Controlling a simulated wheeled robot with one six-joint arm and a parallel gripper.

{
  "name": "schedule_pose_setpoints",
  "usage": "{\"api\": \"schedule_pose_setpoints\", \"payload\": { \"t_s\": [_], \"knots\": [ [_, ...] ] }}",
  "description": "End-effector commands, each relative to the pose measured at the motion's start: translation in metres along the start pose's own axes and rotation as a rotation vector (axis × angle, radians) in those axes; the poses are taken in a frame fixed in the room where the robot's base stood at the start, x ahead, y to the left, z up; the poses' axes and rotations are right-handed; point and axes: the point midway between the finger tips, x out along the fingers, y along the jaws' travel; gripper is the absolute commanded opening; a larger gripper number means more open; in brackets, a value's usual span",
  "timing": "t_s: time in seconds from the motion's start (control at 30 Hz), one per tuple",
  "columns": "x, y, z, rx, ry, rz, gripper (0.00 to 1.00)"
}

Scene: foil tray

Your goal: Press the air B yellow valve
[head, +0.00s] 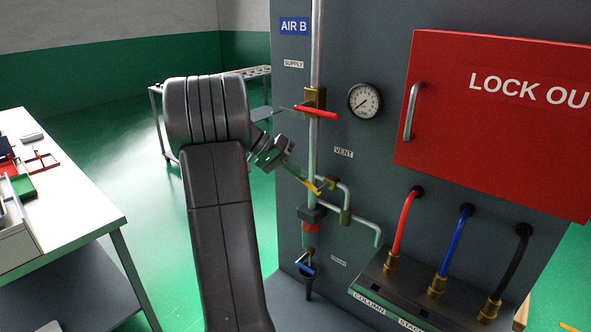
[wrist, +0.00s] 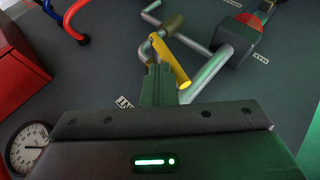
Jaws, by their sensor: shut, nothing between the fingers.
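The yellow valve handle (head: 315,187) sits on the vent pipe of the AIR B panel, below the VENT label (head: 343,152). In the wrist view the yellow handle (wrist: 172,62) runs slantwise from a brass fitting to a bright yellow end. My gripper (head: 304,176) is shut and empty, with its tips right at the handle. In the wrist view my gripper's fingers (wrist: 158,72) are together and overlap the handle's left side. I cannot tell whether they touch it. My fingers and arm hide little of the handle in the head view.
A red supply lever (head: 316,112) and a gauge (head: 365,101) are above. A blue-handled drain valve (head: 305,268) is below. The red LOCK OUT box (head: 490,120) and several coloured hoses are to the right. A white table (head: 75,215) stands at left.

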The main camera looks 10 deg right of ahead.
Motion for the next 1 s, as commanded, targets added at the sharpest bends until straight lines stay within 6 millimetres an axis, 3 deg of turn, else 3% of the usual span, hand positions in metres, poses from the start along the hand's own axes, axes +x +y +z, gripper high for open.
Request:
{"api": "schedule_pose_setpoints", "payload": {
  "t_s": [0.4, 1.0],
  "knots": [
    [0.005, -0.021, 0.001, 0.007, 0.001, -0.011, 0.0],
    [0.008, -0.03, 0.004, 0.002, -0.005, -0.013, 0.0]
  ]
}}
